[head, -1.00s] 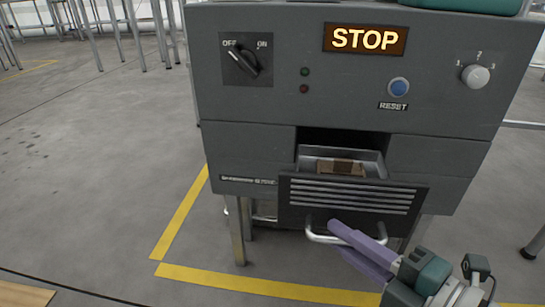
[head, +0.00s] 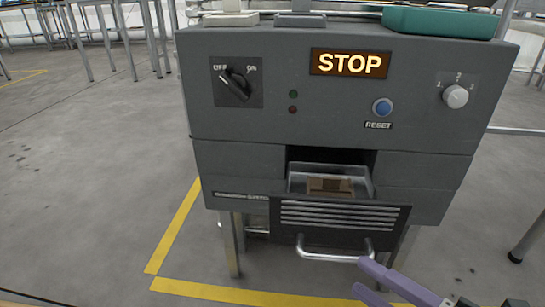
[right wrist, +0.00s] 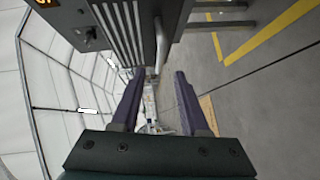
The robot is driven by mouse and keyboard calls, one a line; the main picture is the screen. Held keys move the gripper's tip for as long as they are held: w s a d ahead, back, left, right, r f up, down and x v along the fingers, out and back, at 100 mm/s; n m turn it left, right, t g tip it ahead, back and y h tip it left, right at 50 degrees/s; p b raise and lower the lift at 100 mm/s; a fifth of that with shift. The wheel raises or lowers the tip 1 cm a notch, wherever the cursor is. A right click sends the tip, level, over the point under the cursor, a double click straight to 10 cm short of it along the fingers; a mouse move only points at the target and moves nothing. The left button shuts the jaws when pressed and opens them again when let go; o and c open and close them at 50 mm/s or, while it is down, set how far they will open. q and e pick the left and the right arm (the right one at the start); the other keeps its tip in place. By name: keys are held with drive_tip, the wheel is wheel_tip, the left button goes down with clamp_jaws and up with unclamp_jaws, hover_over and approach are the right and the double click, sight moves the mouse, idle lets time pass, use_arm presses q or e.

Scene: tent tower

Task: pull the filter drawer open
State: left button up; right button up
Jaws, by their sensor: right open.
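The filter drawer (head: 338,216) stands pulled out of the grey cabinet, with its slatted front forward and its open top showing. A brown block (head: 330,186) lies inside it. The drawer's silver bar handle (head: 310,253) is bare in the head view. My right gripper (head: 363,278), with purple fingers, is open at the lower right, beside the handle's right end. In the right wrist view its two fingers (right wrist: 157,85) are spread with nothing held between them, and the handle (right wrist: 158,45) shows beyond the tips. My left gripper is not in view.
The grey cabinet (head: 230,150) carries an OFF/ON switch (head: 234,84), a lit STOP sign (head: 349,63), a blue reset button (head: 382,107) and a white knob (head: 455,96). Yellow floor tape (head: 172,230) runs around it. Floor to the left is clear.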

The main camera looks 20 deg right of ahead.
drive_tip(key=shift+v, duration=1.65)
